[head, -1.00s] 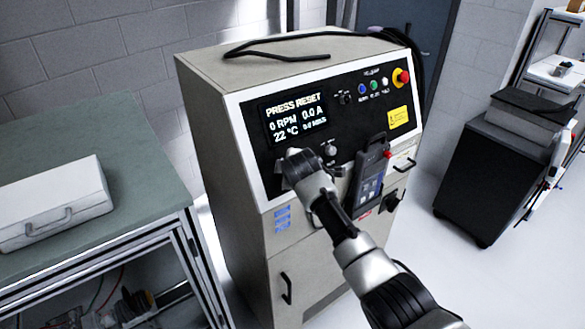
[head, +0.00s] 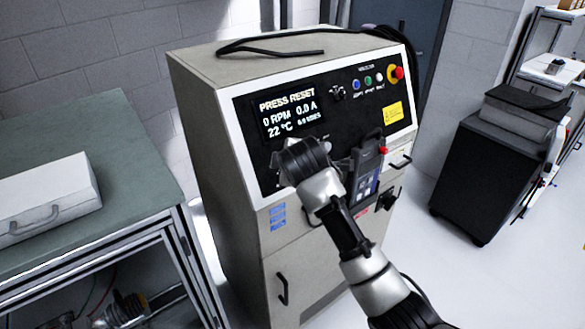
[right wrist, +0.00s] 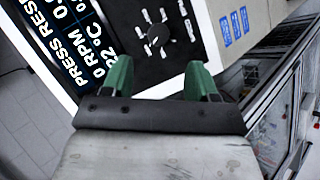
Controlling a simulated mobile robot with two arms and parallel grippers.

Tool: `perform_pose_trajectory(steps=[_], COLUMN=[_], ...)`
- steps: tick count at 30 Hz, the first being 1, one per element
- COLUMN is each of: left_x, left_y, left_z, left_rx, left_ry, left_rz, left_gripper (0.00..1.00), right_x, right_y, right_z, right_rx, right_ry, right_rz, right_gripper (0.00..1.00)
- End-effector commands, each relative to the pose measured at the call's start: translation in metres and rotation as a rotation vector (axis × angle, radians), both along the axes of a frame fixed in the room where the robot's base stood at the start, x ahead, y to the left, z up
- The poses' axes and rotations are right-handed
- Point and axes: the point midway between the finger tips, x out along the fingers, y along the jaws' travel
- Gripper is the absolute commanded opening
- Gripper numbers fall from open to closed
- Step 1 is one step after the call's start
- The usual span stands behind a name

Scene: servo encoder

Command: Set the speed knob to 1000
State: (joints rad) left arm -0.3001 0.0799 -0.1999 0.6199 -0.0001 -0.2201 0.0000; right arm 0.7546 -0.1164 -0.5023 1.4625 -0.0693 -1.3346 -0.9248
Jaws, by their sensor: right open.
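The speed knob (right wrist: 158,35) is a dark round dial with a pale pointer and several white marks around it, on the black panel in the right wrist view. It sits beyond and between the two green fingertips of my right gripper (right wrist: 161,78), which are apart and empty. In the head view my right gripper (head: 300,160) is in front of the panel below the display and hides the knob. The display (head: 290,115) reads PRESS RESET, 0 RPM, 0.0 A, 22 °C. My left gripper is not in view.
A handheld pendant (head: 366,170) hangs right of my gripper. A green workbench (head: 80,150) with a white case (head: 45,200) stands left, a black cabinet (head: 490,170) right.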

Motion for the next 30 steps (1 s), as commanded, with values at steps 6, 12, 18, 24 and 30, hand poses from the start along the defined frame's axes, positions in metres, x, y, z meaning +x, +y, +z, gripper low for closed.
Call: perform_pose_trajectory(steps=[6, 12, 18, 24, 30], left_x=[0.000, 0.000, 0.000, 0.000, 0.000], left_y=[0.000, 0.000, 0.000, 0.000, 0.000], left_z=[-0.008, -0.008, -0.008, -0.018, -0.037], left_rx=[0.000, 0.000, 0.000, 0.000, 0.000], left_ry=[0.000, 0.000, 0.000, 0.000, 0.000], left_rz=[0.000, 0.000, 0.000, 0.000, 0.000], left_gripper=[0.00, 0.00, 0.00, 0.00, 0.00], right_x=[-0.017, -0.020, -0.020, -0.016, -0.026], right_y=[-0.003, -0.003, -0.003, -0.013, -0.038], right_z=[0.012, 0.015, 0.014, -0.047, -0.194], right_rx=[0.000, -0.001, 0.000, 0.046, 0.165], right_ry=[0.000, 0.002, 0.002, 0.069, 0.217], right_rz=[0.000, 0.000, -0.001, -0.048, -0.179], right_gripper=[0.59, 0.59, 0.59, 0.59, 0.59])
